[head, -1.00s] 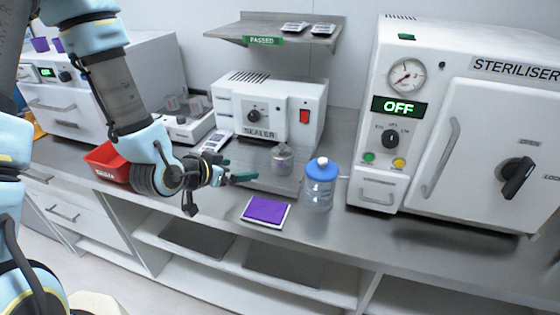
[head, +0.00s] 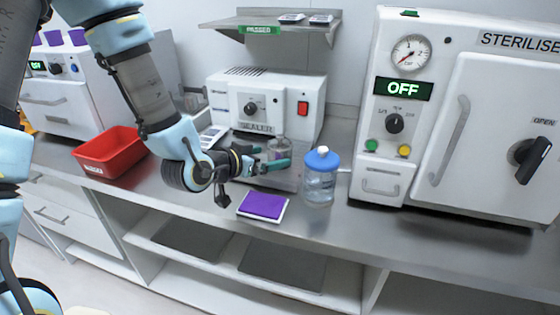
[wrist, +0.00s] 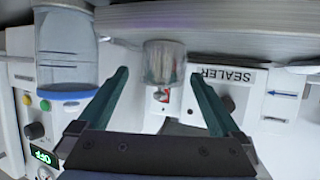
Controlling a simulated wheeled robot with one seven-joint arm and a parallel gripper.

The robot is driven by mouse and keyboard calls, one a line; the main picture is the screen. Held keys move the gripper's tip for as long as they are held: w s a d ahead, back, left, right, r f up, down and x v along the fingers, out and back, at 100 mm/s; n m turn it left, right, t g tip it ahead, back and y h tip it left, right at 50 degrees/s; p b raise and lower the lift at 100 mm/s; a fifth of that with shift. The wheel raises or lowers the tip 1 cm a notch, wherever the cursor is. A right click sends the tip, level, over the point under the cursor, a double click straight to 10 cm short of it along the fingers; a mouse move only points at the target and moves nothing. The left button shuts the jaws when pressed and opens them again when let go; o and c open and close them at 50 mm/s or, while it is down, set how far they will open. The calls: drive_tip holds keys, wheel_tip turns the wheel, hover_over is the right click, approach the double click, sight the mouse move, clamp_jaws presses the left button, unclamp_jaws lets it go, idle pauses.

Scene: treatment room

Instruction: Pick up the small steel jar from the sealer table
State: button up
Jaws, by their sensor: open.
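The small steel jar (head: 277,144) stands on the steel counter in front of the sealer (head: 262,105), partly hidden by my gripper's fingers in the head view. In the wrist view the jar (wrist: 164,60) looks grey and translucent and appears between the two fingertips, with space on both sides. My gripper (head: 274,160) has green fingers and is open and empty. Its fingers (wrist: 159,76) point at the jar, and no contact shows. How far the jar lies between them in depth is hard to tell.
A blue-lidded bottle (head: 321,177) stands just right of the jar; it also shows in the wrist view (wrist: 66,50). A purple pad (head: 263,205) lies at the counter's front edge. A red bin (head: 110,155) is at left, the steriliser (head: 465,120) at right. A shelf (head: 275,25) hangs above.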

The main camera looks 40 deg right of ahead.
sight(281, 151)
drive_tip(key=shift+w+r+p+x, duration=0.15)
drive_tip(key=shift+p+x, duration=0.35)
drive_tip(key=shift+x, duration=0.4)
drive_tip(key=shift+w+r+p+x, duration=0.15)
drive_tip(key=shift+p+x, duration=0.4)
drive_tip(key=shift+x, duration=0.4)
drive_tip(key=shift+r+p+x, duration=0.15)
drive_tip(key=shift+p+x, duration=0.35)
drive_tip(key=shift+x, duration=0.4)
drive_tip(key=shift+w+d+f, duration=0.1)
drive_tip(key=shift+d+f, duration=0.15)
drive_tip(key=shift+d, duration=0.1)
drive_tip(key=c, duration=1.4)
drive_tip(key=shift+r, duration=0.1)
